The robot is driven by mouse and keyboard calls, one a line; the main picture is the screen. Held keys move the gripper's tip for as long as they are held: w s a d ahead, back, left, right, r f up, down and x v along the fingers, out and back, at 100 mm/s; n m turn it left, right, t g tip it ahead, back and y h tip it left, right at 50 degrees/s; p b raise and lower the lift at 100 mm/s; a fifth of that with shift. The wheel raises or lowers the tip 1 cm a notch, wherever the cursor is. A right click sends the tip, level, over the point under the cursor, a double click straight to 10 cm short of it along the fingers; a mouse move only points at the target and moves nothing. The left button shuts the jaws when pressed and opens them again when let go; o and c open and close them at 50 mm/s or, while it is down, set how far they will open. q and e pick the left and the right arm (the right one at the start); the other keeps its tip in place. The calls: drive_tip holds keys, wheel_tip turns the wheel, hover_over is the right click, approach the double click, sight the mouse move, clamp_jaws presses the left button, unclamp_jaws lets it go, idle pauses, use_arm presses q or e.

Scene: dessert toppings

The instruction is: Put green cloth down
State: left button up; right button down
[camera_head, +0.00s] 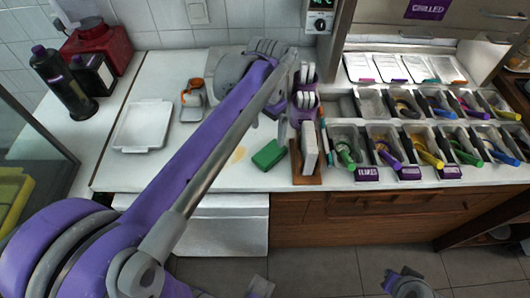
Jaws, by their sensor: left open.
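The green cloth (268,155) lies as a small folded block on the white counter (225,178), near its front edge. My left arm reaches in from the lower left across the counter. My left gripper (302,118) is open at its far end, above and to the right of the cloth and apart from it; its fingertips are hard to make out. The cloth lies free, with nothing on it. A grey and purple part that looks like my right gripper (405,284) shows low at the bottom edge, over the floor; its jaws are unclear.
A white block on a wooden stand (308,160) stands right of the cloth. Topping bins (400,150) with coloured-handled utensils fill the right side. A white tray (142,126), an orange-handled container (192,100) and dark bottles (62,84) are left. A yellowish smear (238,155) marks the counter.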

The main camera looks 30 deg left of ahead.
use_arm(q)
drive_tip(key=s+d+f+n+t, duration=0.1)
drive_tip(key=s+d+f+t, duration=0.1)
drive_tip(key=s+f, duration=0.3)
drive_tip(key=s+d+f+n+t, duration=0.1)
drive_tip(key=s+d+f+t, duration=0.2)
drive_tip(key=s, duration=0.6)
wheel_tip(320, 180, down, 3)
drive_tip(key=shift+s+d+r+n, duration=0.2)
drive_tip(key=shift+s+d+n, duration=0.15)
drive_tip(key=shift+d, duration=0.5)
drive_tip(key=r+p, duration=0.2)
drive_tip(key=r, duration=0.1)
drive_tip(key=shift+w+r+p, duration=0.1)
drive_tip(key=shift+w+p, duration=0.2)
drive_tip(key=shift+w, duration=0.1)
